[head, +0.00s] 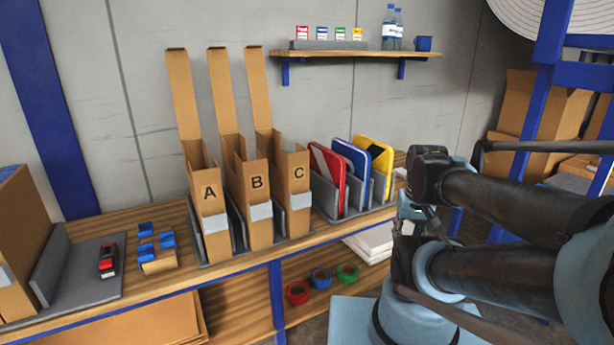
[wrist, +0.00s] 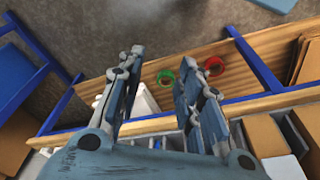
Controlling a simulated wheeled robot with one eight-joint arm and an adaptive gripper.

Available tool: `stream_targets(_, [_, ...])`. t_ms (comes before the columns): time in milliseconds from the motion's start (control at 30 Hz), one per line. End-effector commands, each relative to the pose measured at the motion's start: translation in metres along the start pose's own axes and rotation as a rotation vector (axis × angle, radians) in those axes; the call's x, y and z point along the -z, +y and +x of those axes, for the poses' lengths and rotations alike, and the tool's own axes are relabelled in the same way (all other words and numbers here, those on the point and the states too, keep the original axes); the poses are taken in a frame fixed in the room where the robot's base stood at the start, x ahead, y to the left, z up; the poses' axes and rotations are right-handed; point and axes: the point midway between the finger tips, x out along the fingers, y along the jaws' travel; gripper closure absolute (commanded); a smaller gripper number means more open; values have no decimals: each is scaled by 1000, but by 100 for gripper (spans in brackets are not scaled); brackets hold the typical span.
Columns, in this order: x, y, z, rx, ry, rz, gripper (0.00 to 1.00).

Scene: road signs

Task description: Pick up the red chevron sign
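The red chevron sign (head: 327,172), red with a white stripe, stands leaning in the left slot of a grey rack (head: 381,201). A blue sign (head: 352,159) and a yellow sign with a black mark (head: 376,154) stand to its right in the same rack. My gripper (wrist: 162,62) is open and empty in the wrist view, with its two fingers spread apart. In the head view my arm is to the right of the rack, and its fingers are hard to make out. I cannot make out the red sign in the wrist view.
Tall cardboard boxes A (head: 209,194), B (head: 257,183) and C (head: 298,173) stand left of the signs. A wall shelf (head: 355,53) holds small boxes, bottles and a mug (head: 423,44). Red (head: 298,292), blue (head: 320,278) and green (head: 347,272) tape rolls lie below.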

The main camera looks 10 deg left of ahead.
Motion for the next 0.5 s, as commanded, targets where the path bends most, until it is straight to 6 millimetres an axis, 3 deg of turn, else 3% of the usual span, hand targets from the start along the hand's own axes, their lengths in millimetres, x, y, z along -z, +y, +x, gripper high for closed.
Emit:
stream_targets(367, [0, 0, 0, 0, 0, 0, 67])
stream_targets(400, [0, 0, 0, 0, 0, 0, 58])
stream_targets(500, [-4, -1, -9, 2, 14, -7, 58])
